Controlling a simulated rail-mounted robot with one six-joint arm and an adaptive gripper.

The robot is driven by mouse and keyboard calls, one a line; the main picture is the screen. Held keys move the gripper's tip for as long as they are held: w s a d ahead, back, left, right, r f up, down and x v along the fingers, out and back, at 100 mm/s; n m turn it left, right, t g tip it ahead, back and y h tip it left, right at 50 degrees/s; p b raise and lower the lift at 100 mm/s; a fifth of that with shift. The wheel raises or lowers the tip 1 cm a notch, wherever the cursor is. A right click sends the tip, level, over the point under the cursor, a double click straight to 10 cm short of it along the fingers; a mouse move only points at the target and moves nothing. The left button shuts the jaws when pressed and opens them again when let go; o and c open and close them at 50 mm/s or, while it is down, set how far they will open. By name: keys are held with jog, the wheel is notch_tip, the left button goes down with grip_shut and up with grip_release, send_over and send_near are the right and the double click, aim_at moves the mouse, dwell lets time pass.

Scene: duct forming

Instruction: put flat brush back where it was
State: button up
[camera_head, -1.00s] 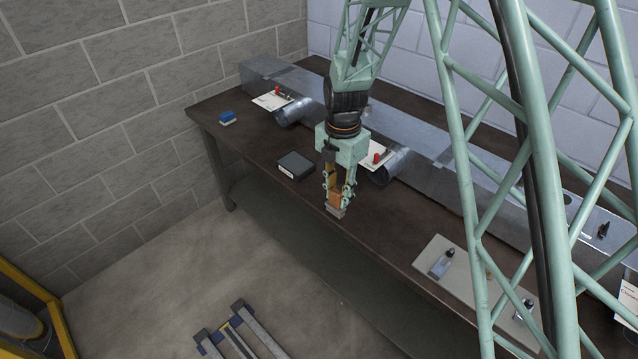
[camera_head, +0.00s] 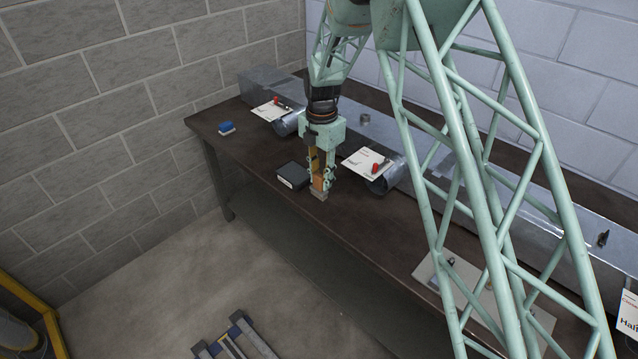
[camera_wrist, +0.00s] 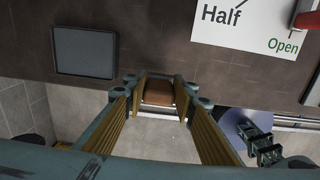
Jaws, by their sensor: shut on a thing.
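The flat brush (camera_head: 319,196) is between the fingers of my gripper (camera_head: 321,181), with its pale end pointing down. My gripper is shut on it, over the front part of the dark workbench (camera_head: 262,162). In the wrist view a brown part of the brush (camera_wrist: 158,93) shows between the two fingertips (camera_wrist: 157,100). I cannot tell whether the brush touches the bench top.
A dark box (camera_head: 292,175) lies just left of the brush; it also shows in the wrist view (camera_wrist: 84,52). A white card (camera_head: 362,163) with a red-handled part lies to the right. A blue block (camera_head: 226,128) is at far left. Metal ducts (camera_head: 385,178) run behind.

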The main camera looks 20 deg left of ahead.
aim_at(319, 182)
jog(key=shift+w+a, duration=0.6)
jog(key=shift+w, duration=0.15)
jog(key=shift+f, duration=0.15)
jog(key=shift+f, duration=1.65)
jog(key=shift+f, duration=0.2)
jog(key=o, duration=0.8)
jog(key=shift+r, duration=0.15)
jog(key=shift+r+p, duration=0.3)
jog(key=shift+r, duration=5.7)
